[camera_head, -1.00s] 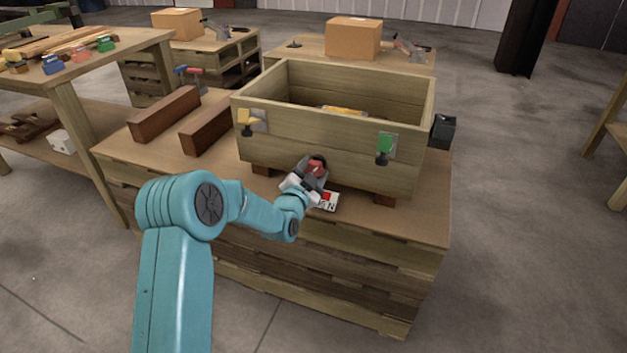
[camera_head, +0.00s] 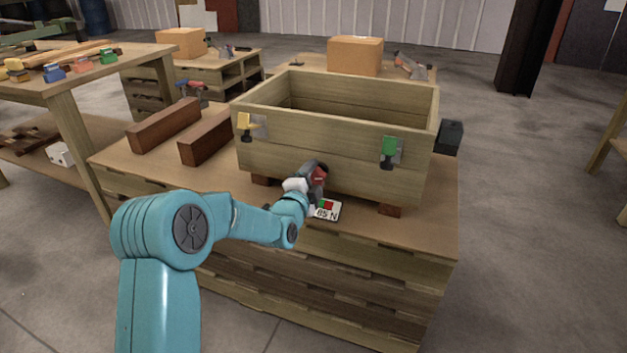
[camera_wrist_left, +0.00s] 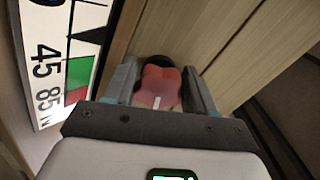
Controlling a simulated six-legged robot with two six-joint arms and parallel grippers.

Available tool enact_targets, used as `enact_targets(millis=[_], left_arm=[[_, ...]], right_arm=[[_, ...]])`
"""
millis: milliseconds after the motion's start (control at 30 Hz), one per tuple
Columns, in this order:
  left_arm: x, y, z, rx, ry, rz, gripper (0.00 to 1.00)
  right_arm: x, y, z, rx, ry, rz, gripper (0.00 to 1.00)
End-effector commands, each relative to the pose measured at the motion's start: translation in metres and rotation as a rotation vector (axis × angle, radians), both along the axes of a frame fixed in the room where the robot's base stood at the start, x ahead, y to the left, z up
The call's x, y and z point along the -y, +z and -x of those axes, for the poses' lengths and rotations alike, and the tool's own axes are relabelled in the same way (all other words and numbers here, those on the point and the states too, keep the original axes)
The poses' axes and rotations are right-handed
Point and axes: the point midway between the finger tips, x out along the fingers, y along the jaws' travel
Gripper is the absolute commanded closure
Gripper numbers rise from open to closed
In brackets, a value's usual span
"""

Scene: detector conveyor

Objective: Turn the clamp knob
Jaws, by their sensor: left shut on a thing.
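The red clamp knob (camera_wrist_left: 160,86) sits between the two grey fingers of my left gripper (camera_wrist_left: 158,92) in the wrist view, with a white mark on its face. In the head view the gripper (camera_head: 316,180) is shut on the knob at the lower front of the wooden crate (camera_head: 300,152). A white gauge plate (camera_head: 327,215) lies beside it, with green and red fields and "85 N". In the wrist view the plate (camera_wrist_left: 47,95) shows 45 and 85 and a black pointer near the green field. My right gripper is out of view.
A yellow clip (camera_head: 244,122) and a green clip (camera_head: 388,147) sit on the crate's front. Two brown beams (camera_head: 165,125) lie left of the crate on the workbench (camera_head: 125,158). A dark box (camera_head: 450,137) is at the crate's right side.

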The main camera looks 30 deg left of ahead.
Motion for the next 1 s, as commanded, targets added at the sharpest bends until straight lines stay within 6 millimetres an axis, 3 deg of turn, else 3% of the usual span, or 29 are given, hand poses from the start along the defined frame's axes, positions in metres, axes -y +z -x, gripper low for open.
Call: enact_targets(millis=[467, 500, 533, 867, 1000], left_arm=[[0.000, 0.001, 0.000, -0.001, -0.001, -0.011, 0.75], [0.000, 0.001, 0.000, -0.001, -0.001, -0.011, 0.32], [0.000, 0.001, 0.000, -0.001, -0.001, -0.011, 0.24], [0.001, 0.001, 0.002, -0.002, 0.000, -0.010, 0.24], [0.004, 0.002, 0.018, -0.003, 0.000, -0.010, 0.24]], right_arm=[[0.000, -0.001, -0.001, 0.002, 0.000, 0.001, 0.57], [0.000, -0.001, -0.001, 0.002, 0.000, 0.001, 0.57], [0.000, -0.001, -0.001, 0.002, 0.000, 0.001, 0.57], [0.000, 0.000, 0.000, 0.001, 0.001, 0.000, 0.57], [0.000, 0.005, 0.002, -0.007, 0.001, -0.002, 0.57]])
